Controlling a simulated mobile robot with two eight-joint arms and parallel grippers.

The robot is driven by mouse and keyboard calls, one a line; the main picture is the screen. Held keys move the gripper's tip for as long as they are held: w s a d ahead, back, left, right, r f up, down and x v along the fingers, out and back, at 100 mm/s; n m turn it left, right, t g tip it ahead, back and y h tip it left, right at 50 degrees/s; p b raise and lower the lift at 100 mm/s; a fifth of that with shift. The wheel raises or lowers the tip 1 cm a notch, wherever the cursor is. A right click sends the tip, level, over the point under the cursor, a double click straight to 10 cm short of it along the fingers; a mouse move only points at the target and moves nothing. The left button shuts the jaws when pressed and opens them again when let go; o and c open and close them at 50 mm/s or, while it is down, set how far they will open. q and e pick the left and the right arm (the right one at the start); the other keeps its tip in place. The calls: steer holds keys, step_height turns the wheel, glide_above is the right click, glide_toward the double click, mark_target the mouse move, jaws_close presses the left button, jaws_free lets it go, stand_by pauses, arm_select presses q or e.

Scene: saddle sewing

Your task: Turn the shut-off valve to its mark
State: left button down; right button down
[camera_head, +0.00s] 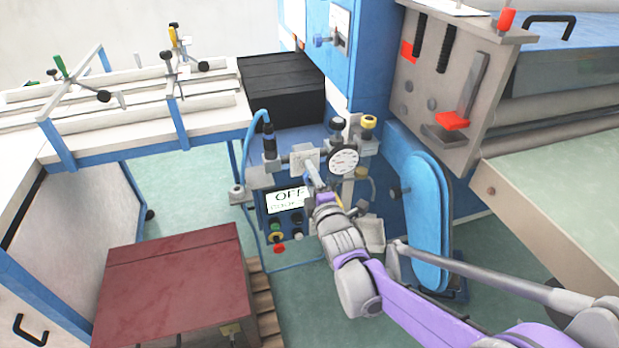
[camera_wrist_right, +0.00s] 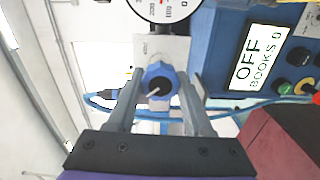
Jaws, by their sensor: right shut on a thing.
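The shut-off valve's blue knob (camera_wrist_right: 158,77) shows in the right wrist view with a light pointer line on its face. It sits in front of a small white plate (camera_wrist_right: 176,47). My right gripper (camera_wrist_right: 160,92) has a finger on either side of the knob and is shut on it. In the head view my right gripper (camera_head: 314,180) reaches the front of the machine's valve panel, below the white plate (camera_head: 304,157), and hides the knob. I cannot make out the mark. My left gripper is not in view.
A round pressure gauge (camera_head: 343,160) sits right of the valve. A display reading OFF (camera_head: 288,199) and several buttons are below. A blue hose (camera_head: 249,135) loops at the left. A red-topped box (camera_head: 172,275) stands in front left, and a blue rounded panel (camera_head: 425,215) at right.

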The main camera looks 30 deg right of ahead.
steer(key=shift+n, duration=0.3)
stand_by(0.4)
steer(key=shift+c, duration=1.5)
jaws_free()
steer(key=shift+s, duration=0.1)
steer(key=p+v, duration=0.1)
steer(key=v, duration=0.9)
steer(key=shift+s+a+p, duration=0.2)
steer(key=shift+s+p, duration=0.1)
